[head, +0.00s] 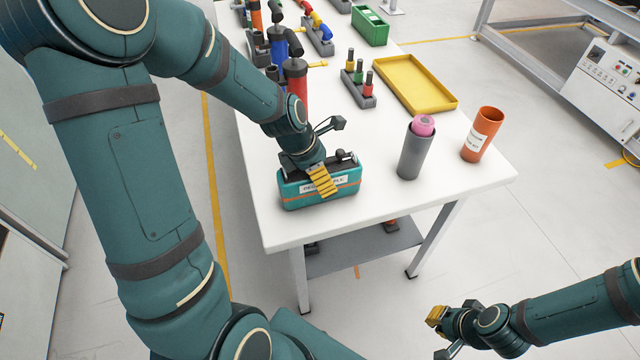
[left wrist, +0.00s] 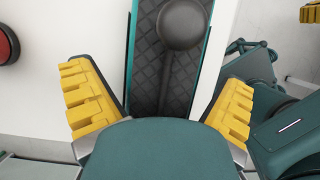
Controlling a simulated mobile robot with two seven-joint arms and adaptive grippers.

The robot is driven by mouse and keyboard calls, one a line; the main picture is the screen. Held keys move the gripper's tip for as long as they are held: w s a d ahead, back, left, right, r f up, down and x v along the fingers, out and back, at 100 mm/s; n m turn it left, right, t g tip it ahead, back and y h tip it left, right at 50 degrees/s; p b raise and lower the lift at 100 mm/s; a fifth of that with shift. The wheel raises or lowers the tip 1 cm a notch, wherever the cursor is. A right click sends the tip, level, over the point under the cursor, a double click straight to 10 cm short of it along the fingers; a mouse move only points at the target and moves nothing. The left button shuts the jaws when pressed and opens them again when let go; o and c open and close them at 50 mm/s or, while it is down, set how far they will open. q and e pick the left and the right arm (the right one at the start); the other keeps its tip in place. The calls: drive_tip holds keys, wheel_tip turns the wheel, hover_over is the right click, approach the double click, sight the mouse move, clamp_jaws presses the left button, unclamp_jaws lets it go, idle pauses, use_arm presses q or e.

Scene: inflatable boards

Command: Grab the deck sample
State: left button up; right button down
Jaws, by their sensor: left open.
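The deck sample (head: 325,190) is a teal block with a dark top, an orange stripe and a white label. It rests on the white table near the front left corner. My left gripper (head: 325,170) is right over it, with a yellow finger pad in front of its labelled side. In the left wrist view, the deck sample's dark quilted top (left wrist: 168,75) with a round black knob lies between the open yellow fingers (left wrist: 160,105), with gaps on both sides. My right gripper (head: 440,335) hangs low off the table at lower right; its fingers look spread and empty.
A grey cylinder (head: 412,155) with a pink roll and an orange cylinder (head: 482,135) stand to the right on the table. A yellow tray (head: 448,104), a small rack (head: 361,97) and a red cylinder (head: 295,85) stand farther back. The table's front edge is close to the deck sample.

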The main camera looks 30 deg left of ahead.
use_arm(q)
drive_tip(key=c, duration=1.4)
drive_tip(key=shift+r, duration=0.1)
